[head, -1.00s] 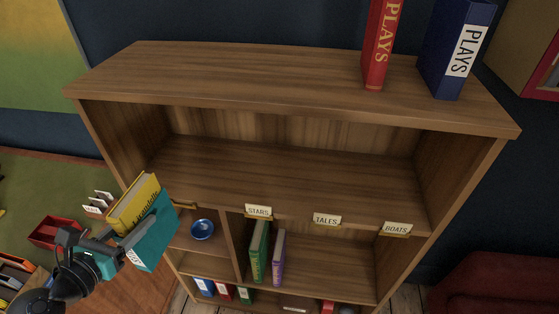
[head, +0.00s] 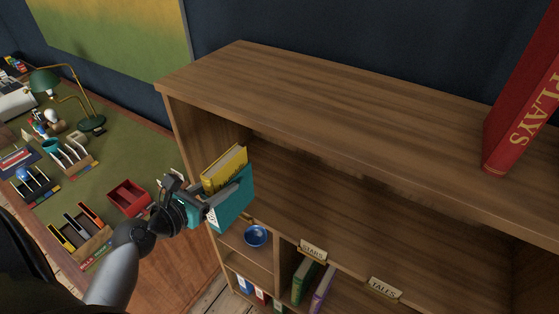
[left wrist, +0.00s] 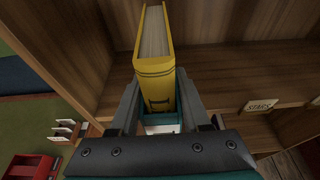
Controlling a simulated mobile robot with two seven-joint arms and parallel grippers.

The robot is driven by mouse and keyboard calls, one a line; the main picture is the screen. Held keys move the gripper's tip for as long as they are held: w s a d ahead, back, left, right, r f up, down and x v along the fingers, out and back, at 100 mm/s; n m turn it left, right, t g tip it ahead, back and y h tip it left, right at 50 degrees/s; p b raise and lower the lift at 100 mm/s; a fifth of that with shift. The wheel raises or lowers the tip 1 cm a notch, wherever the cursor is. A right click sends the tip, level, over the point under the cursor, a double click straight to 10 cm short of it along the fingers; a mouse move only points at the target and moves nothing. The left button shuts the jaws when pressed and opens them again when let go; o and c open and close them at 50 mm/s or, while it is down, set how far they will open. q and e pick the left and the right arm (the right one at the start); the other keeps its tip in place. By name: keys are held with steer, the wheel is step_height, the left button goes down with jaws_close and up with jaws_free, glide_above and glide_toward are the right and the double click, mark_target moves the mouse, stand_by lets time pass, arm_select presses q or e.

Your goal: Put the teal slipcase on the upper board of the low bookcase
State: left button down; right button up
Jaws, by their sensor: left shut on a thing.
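My left gripper (head: 212,198) is shut on the teal slipcase (head: 238,202), which has a yellow book (head: 224,168) standing up out of its top. They are held in front of the left end of the low bookcase (head: 300,95), at the height of its upper bay. The upper board (head: 330,205) inside that bay is bare where it shows. In the left wrist view the yellow book (left wrist: 154,80) rises between the fingers, and only a teal strip of the slipcase (left wrist: 163,122) shows below it. My right gripper is not in view.
Labels STARS (head: 313,251) and TALES (head: 385,288) stand along the board's front edge. A red PLAYS book (head: 515,120) stands on the bookcase top. A blue bowl (head: 256,236) sits in a cubby below. The desk (head: 110,165) at left holds a red tray (head: 128,196) and a lamp.

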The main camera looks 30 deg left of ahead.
mark_target(235, 172)
arm_select(q)
steer(key=r+x, duration=0.1)
steer(key=x, duration=1.6)
steer(key=shift+w+r+b, duration=0.25)
steer(key=shift+r+b, duration=0.1)
steer(key=shift+b, duration=0.1)
steer(key=shift+f, duration=0.2)
steer(key=shift+c, duration=1.8)
jaws_free()
steer(key=shift+s, duration=0.1)
steer(key=p+v, duration=0.1)
steer(key=v, duration=1.1)
steer(key=shift+r+p, duration=0.15)
steer(key=shift+p, duration=0.2)
